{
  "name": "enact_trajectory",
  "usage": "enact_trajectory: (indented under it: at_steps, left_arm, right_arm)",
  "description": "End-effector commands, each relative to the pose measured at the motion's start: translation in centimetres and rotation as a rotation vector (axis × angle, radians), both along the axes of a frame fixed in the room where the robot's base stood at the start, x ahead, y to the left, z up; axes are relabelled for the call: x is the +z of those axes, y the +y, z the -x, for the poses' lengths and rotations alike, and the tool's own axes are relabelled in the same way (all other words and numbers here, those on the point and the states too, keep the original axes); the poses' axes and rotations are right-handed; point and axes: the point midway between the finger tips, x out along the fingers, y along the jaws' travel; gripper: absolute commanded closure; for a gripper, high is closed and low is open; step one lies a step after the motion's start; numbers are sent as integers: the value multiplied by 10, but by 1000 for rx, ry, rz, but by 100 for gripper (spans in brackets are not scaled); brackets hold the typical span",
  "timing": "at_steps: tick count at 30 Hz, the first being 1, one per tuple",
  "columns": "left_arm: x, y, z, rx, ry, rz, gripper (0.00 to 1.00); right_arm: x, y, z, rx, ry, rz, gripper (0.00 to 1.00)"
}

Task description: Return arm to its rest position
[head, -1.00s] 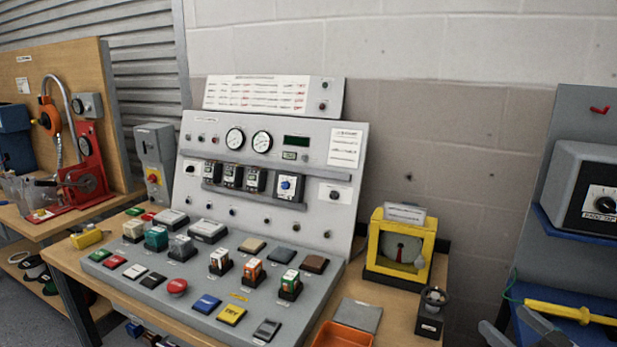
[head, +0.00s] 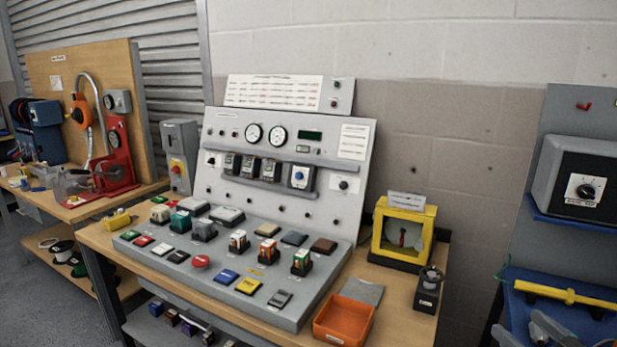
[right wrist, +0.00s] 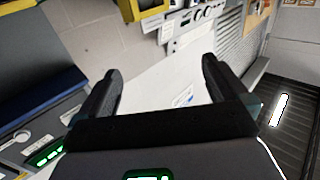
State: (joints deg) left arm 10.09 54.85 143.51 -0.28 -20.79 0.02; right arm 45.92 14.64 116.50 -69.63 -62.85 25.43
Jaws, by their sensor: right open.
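My right gripper (head: 522,330) shows as grey finger tips at the bottom right edge of the head view, in front of the blue bench. In the right wrist view my right gripper (right wrist: 160,70) has its two dark fingers wide apart with nothing between them. Pale wall and floor-like surfaces lie beyond the fingers. The rest of my right arm is out of the head view. My left gripper and left arm are not in view.
A wooden bench carries a sloped grey control console (head: 285,165), a yellow-framed meter (head: 428,260) and an orange bin (head: 342,320). A blue bench (head: 515,310) with a yellow tool (head: 550,293) stands right. A red machine (head: 118,165) stands left. Floor (head: 50,300) shows at lower left.

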Motion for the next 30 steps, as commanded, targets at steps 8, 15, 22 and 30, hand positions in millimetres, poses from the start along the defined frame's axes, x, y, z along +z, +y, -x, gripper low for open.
enact_trajectory:
  at_steps: [8,15,22,30]
  left_arm:
    - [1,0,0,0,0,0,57]
    - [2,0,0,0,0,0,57]
    - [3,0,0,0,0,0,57]
    - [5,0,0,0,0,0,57]
  right_arm:
    - [-62,31,-25,-47,137,-124,0]
    - [-137,79,-31,-80,340,-233,0]
    - [-243,170,5,-83,719,-323,0]
    - [-345,287,141,-36,1318,-301,0]
